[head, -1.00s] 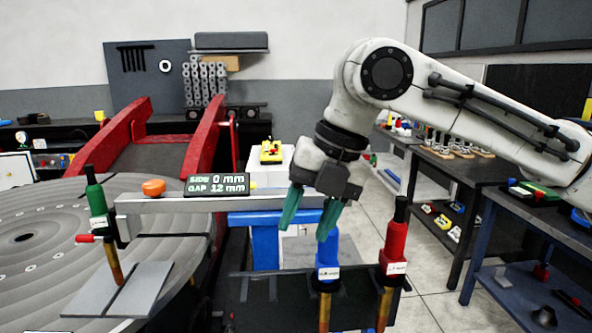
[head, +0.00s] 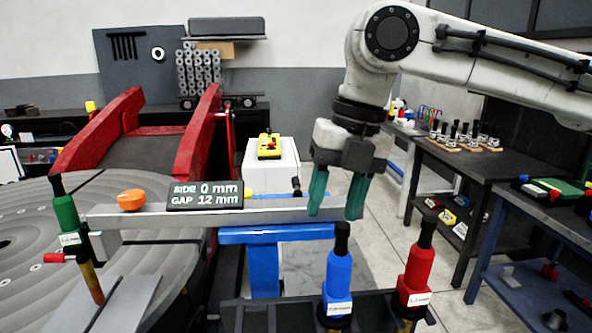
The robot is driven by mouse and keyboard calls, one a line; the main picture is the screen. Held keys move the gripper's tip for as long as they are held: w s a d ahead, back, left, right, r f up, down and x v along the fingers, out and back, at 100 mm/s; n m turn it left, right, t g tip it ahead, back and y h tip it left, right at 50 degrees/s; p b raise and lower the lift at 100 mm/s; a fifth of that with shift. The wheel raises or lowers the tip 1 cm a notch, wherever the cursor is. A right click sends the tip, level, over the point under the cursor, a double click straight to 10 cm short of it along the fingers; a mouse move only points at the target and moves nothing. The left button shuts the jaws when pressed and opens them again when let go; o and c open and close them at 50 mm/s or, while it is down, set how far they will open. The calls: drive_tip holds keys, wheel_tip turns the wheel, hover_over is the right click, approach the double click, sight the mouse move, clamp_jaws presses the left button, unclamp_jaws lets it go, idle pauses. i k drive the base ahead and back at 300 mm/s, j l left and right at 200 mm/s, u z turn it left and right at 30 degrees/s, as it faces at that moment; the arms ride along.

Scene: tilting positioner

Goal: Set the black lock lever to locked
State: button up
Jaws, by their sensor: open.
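A small black knob on a short stem (head: 296,186), which looks like the black lock lever, stands up at the right part of the long grey bar (head: 275,209). Whether it is set to locked cannot be told. My gripper (head: 335,212) points down with its two green fingers apart and nothing between them. It is just right of the black knob, at the bar's right end, and the left finger overlaps that end in the picture. Whether they touch is unclear. A display (head: 205,195) on the bar reads SIDE 0 mm, GAP 12 mm.
An orange knob (head: 131,200) and a green-handled torch (head: 66,215) are at the bar's left end, over the round grey table (head: 30,200). A blue support (head: 264,262) is under the bar. Blue (head: 338,275) and red (head: 419,270) torches stand in front.

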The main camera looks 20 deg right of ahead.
sight(295, 183)
drive_tip(key=i+l, duration=0.15)
drive_tip(key=i, duration=0.2)
drive_tip(key=i+l, duration=0.2)
drive_tip(key=i, duration=0.15)
drive_tip(key=i+l, duration=0.15)
drive_tip(key=i, duration=0.2)
